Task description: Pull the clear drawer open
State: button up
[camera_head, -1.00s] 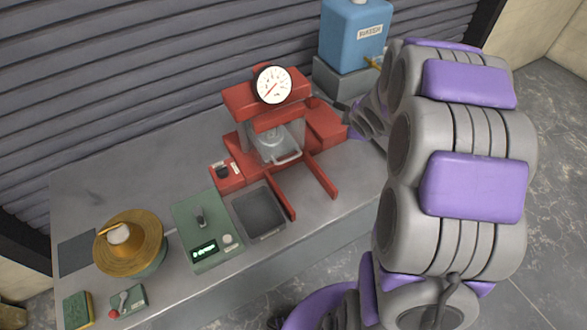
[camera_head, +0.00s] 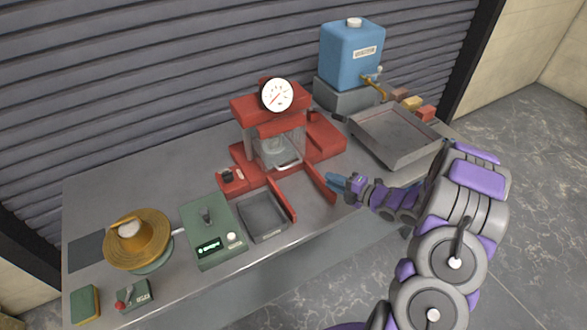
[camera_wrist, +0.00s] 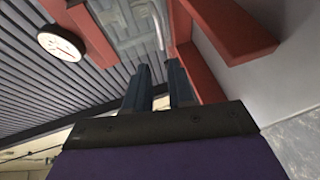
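The clear drawer (camera_head: 272,148) sits in the red press (camera_head: 262,106), with its pale bar handle (camera_head: 289,164) across the lower front. The drawer looks shut in the press. My gripper (camera_head: 333,181) is in front of the press and to its right, by the end of the right red rail, apart from the handle. In the wrist view my gripper's two dark fingers (camera_wrist: 158,76) stand apart with nothing between them. The clear drawer (camera_wrist: 128,22) and its handle (camera_wrist: 158,28) lie beyond the fingertips in that view.
Two red rails (camera_head: 318,180) jut from the press, close to my gripper. A grey tray (camera_head: 400,142) and a blue water tank (camera_head: 350,55) stand to the right. A green scale (camera_head: 212,235) and a dark tray (camera_head: 262,215) sit front left.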

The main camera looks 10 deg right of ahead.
aim_at(291, 166)
jog(key=b+x, duration=0.2)
jog(key=x, duration=1.5)
jog(key=shift+w+a+f, duration=0.1)
jog(key=shift+f, duration=0.05)
jog(key=shift+c, duration=0.4)
grip_shut()
